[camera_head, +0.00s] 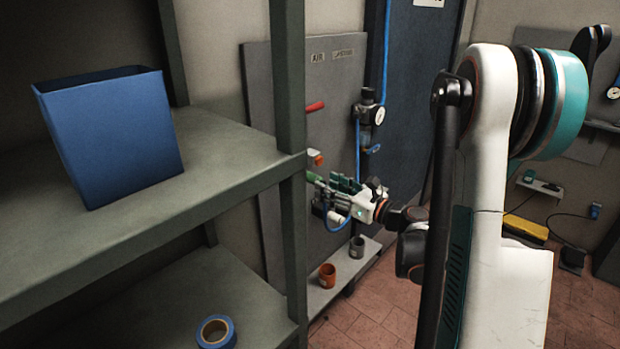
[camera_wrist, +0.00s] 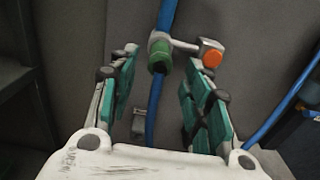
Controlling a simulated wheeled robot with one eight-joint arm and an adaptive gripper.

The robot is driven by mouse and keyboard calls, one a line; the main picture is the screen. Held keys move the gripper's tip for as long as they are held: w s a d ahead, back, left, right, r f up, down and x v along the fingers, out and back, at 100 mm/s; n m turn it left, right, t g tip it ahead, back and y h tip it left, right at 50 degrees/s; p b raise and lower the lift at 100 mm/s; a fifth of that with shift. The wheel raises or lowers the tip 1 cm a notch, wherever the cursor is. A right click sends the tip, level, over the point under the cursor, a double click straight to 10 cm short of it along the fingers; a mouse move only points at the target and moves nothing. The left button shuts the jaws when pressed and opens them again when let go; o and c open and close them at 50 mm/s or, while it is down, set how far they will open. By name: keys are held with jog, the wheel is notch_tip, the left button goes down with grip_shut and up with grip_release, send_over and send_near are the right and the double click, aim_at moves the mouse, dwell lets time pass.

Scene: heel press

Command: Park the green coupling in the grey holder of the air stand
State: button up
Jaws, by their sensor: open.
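The green coupling (camera_wrist: 160,56) shows in the wrist view beside a pale fitting with an orange button (camera_wrist: 212,58). A blue hose runs above it and another stretch shows below. My gripper (camera_wrist: 160,72) is open, with a green-padded finger on each side and the coupling between or just beyond the tips; no contact shows. In the head view my gripper (camera_head: 321,188) is at the grey air stand panel (camera_head: 285,75), and a bit of bright green at its tips looks like the coupling. A grey cup-shaped holder (camera_head: 357,246) stands on the stand's low ledge.
An orange cup (camera_head: 327,275) stands on the ledge beside the grey one. A shelf post (camera_head: 291,130) rises close left of my gripper. The shelves hold a blue bin (camera_head: 110,135) and blue tape (camera_head: 215,332). A regulator with a gauge (camera_head: 371,113) is on the panel.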

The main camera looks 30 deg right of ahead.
aim_at(312, 178)
jog(key=shift+x, duration=3.65)
jog(key=shift+f+b, duration=0.1)
jog(key=shift+b, duration=0.25)
grip_shut()
jog(key=shift+s, duration=0.1)
jog(key=shift+b+v, duration=0.5)
jog(key=shift+v, duration=2.4)
jog(key=shift+s+d, duration=0.15)
jog(key=shift+s, duration=0.05)
